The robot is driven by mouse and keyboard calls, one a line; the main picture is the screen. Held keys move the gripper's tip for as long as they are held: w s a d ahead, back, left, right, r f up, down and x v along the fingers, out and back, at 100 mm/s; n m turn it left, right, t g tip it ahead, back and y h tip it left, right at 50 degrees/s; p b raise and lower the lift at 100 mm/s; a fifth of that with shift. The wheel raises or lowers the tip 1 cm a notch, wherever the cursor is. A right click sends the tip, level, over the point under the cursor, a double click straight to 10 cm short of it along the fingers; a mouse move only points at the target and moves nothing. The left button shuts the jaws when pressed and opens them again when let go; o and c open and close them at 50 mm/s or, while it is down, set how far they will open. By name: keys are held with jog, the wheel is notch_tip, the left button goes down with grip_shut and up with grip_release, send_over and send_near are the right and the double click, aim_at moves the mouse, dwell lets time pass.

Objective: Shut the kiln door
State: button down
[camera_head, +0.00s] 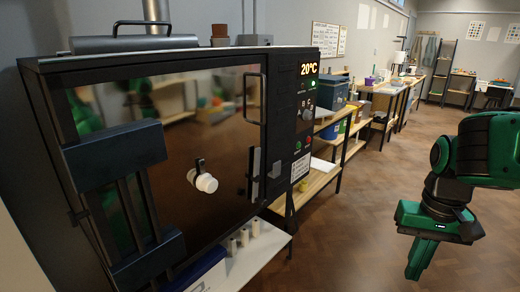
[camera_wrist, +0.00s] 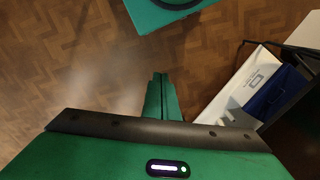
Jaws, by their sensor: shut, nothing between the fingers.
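The kiln (camera_head: 170,60) stands at the left of the head view. Its dark, glossy kiln door (camera_head: 230,140) covers the front and looks flush with the frame; I see no gap at its right edge. A bar handle (camera_head: 253,97) is near that edge, beside the control panel (camera_head: 307,100) reading 20°C. A white plug (camera_head: 203,181) sits in the door. My gripper (camera_head: 416,270) hangs at the right, well apart from the door, pointing down over the floor. In the wrist view its fingers (camera_wrist: 160,82) are together and hold nothing.
Under the kiln, a pale shelf (camera_head: 255,255) carries several small white posts (camera_head: 243,237). Low shelves and tables (camera_head: 345,145) with tubs run along the wall behind it. The wooden floor (camera_head: 350,230) between kiln and gripper is clear.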

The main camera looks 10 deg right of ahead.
jog(key=n+t+y, duration=1)
jog(key=n+t, duration=0.3)
jog(key=t, duration=0.2)
send_near(251, 143)
jog(key=x, duration=0.4)
jog(key=shift+w+a, duration=0.1)
jog(key=shift+a, duration=0.3)
jog(key=shift+d, duration=0.1)
